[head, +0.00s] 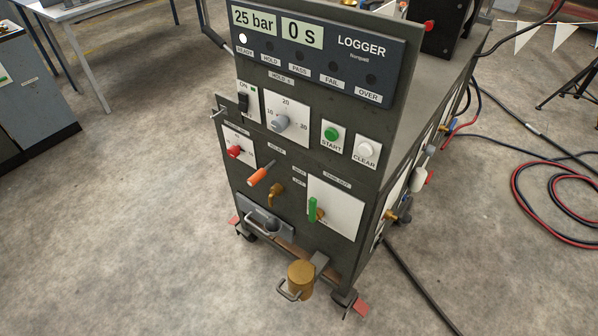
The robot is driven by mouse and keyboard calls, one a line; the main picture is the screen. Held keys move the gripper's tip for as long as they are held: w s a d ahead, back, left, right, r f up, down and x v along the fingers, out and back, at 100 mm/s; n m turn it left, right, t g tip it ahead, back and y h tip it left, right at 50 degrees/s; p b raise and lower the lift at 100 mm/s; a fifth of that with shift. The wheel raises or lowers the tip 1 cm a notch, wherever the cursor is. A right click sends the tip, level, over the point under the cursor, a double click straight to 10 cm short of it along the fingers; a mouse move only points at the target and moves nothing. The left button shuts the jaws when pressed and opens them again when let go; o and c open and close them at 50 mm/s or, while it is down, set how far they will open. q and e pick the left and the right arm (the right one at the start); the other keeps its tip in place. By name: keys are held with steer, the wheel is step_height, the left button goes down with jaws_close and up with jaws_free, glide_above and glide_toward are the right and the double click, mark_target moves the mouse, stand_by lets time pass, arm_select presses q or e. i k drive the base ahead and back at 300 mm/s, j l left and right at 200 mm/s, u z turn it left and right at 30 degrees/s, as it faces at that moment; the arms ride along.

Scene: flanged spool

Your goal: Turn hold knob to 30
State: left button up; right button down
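The hold knob (280,123) is a grey knob on a white plate (300,112) marked 10, 20 and 30, in the upper middle of the dark panel in the head view. Its lighter pointer side faces left, toward the 10 mark, though the exact setting is too small to read surely. The display (302,33) above reads 0 S, and the one beside it (254,20) reads 25 bar. Neither my left nor my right gripper shows in the view.
A green START button (331,135) and white CLEAR button (366,150) sit right of the knob. A black switch (243,102) is at its left. Red, orange and green handles project below. Hoses lie on the floor at right. Floor in front is clear.

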mark_target(279, 125)
steer(key=z, duration=0.4)
steer(key=i+j+z, duration=0.15)
steer(key=j+z, duration=0.25)
steer(key=j, duration=0.2)
steer(key=i+j+z, duration=0.1)
steer(key=j+z, duration=0.35)
steer(key=j, duration=0.2)
